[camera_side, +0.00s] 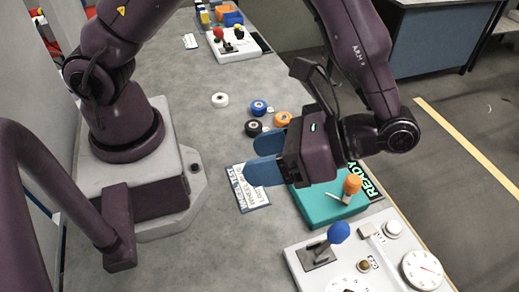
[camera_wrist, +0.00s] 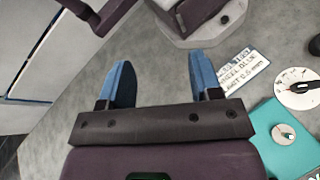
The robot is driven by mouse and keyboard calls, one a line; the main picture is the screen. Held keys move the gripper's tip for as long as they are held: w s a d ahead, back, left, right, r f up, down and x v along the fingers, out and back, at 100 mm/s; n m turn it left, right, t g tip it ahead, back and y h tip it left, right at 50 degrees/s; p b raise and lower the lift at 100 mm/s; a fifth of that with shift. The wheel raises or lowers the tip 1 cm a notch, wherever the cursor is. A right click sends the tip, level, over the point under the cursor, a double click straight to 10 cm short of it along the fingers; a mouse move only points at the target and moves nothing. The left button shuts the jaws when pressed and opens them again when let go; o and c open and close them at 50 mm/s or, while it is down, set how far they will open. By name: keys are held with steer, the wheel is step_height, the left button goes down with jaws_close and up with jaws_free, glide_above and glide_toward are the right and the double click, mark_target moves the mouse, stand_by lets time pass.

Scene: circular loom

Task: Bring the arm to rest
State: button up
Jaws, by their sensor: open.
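My gripper (camera_side: 265,157) is in the air above the grey table, near the middle of the side view. Its two blue fingers stand apart with nothing between them. In the wrist view my gripper (camera_wrist: 165,85) also shows open and empty, with bare table beyond the fingers. The arm reaches over from above right in the side view. I cannot tell its exact height over the table.
A teal plate (camera_side: 312,207) with an orange knob (camera_side: 351,184) lies below right of the gripper. A printed card (camera_side: 248,188) lies beside it. Several spools, including a white one (camera_side: 220,100), sit behind. A white panel (camera_side: 300,262) with a blue-knobbed lever (camera_side: 339,232) stands in front.

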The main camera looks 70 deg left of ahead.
steer(key=shift+s+a+r, duration=0.2)
steer(key=shift+s+a, duration=0.1)
steer(key=shift+s, duration=0.05)
steer(key=shift+f, duration=0.1)
steer(key=w+a+r+n+t+h, duration=0.1)
steer(key=a+r+n+t+h, duration=0.4)
steer(key=a+r+t, duration=0.9)
steer(key=a+n+t, duration=0.2)
steer(key=n+t, duration=0.1)
steer(key=shift+r+t+h, duration=0.3)
steer(key=shift+r, duration=0.1)
